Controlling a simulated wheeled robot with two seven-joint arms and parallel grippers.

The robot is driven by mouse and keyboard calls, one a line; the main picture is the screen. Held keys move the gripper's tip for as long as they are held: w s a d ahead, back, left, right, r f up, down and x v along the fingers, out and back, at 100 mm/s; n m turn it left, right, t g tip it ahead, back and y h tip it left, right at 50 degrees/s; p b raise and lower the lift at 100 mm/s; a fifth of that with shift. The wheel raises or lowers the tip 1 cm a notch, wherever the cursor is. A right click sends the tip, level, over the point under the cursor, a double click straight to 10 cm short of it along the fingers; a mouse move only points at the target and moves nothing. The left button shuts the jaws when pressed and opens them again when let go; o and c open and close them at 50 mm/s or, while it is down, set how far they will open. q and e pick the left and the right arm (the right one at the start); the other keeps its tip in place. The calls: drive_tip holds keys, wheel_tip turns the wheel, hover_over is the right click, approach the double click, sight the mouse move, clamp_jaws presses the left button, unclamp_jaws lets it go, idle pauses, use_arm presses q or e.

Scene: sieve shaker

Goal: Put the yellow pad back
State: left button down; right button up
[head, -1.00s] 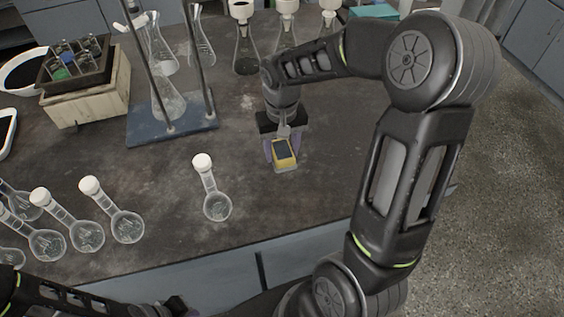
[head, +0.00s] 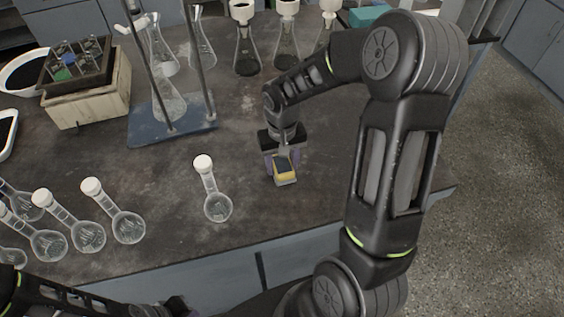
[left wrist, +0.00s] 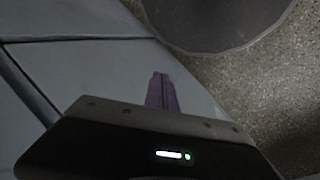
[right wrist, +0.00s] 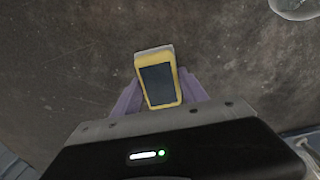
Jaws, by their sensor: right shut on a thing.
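The yellow pad (head: 285,170), a small yellow block with a dark face and a pale underside, is between the purple fingers of my right gripper (head: 283,160). The gripper is shut on it, with one finger on each side, as the right wrist view shows for the pad (right wrist: 159,84) and gripper (right wrist: 160,95). Bare tabletop lies around it; I cannot tell whether the pad touches the table. My left gripper (left wrist: 162,92) has its purple fingers together and empty, in front of the cabinet below the table edge.
A blue-based stand (head: 145,133) and a wooden box with a rack (head: 92,103) are at the back left. Conical flasks (head: 246,62) line the back. The tabletop right of the pad is clear.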

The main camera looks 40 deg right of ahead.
sight(282, 163)
drive_tip(key=shift+f, duration=0.1)
drive_tip(key=o, duration=1)
drive_tip(key=shift+f, duration=0.1)
drive_tip(key=o, duration=0.5)
drive_tip(key=shift+r, duration=0.25)
wheel_tip(282, 163, up, 12)
drive_tip(key=shift+b, duration=0.3)
